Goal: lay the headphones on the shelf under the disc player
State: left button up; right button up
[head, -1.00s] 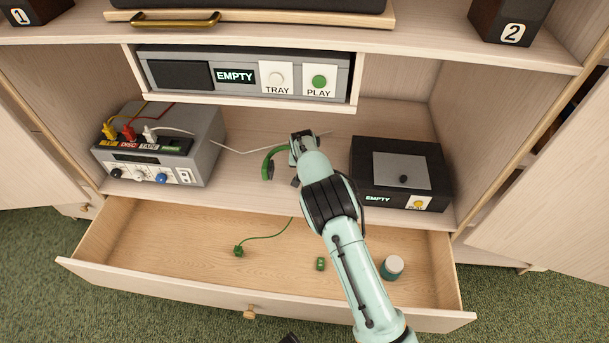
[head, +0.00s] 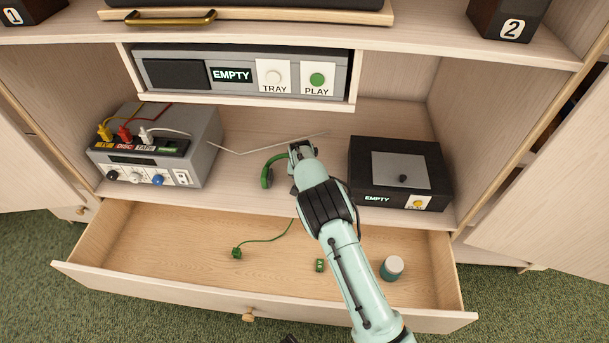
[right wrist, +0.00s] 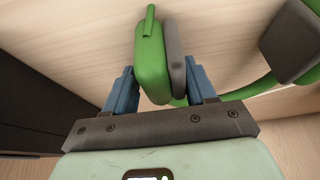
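The green headphones (head: 267,175) show at the middle of the shelf (head: 235,185) under the disc player (head: 240,72). In the right wrist view, one green ear cup with a grey pad (right wrist: 152,62) sits between the two blue fingers of my right gripper (right wrist: 162,85). The fingers press against both sides of it. The other ear cup (right wrist: 292,42) is at the upper right, close to the pale wood. I cannot tell whether the headphones touch the shelf. A green cord runs down to a plug (head: 237,253) in the drawer. My left gripper is not identifiable in view.
A grey amplifier box (head: 205,145) with coloured plugs stands left on the shelf, and a black box (head: 372,190) marked EMPTY stands right. The drawer (head: 170,240) is open below, holding a small green piece (head: 319,265) and a lidded jar (head: 392,268). A thin pale wire crosses behind my gripper.

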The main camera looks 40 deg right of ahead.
jog(key=shift+r, duration=0.2)
jog(key=p+v, duration=0.3)
jog(key=v, duration=0.9)
pick_arm(q)
jog(key=s+d+r+g, duration=0.1)
jog(key=s+d+r, duration=0.1)
jog(key=s, duration=0.3)
jog(key=shift+d+r+g+h, duration=0.3)
jog(key=shift+r+h, duration=0.1)
jog(key=shift+r, duration=0.45)
pick_arm(e)
jog(key=shift+f, duration=0.1)
pick_arm(q)
jog(key=shift+a, duration=0.1)
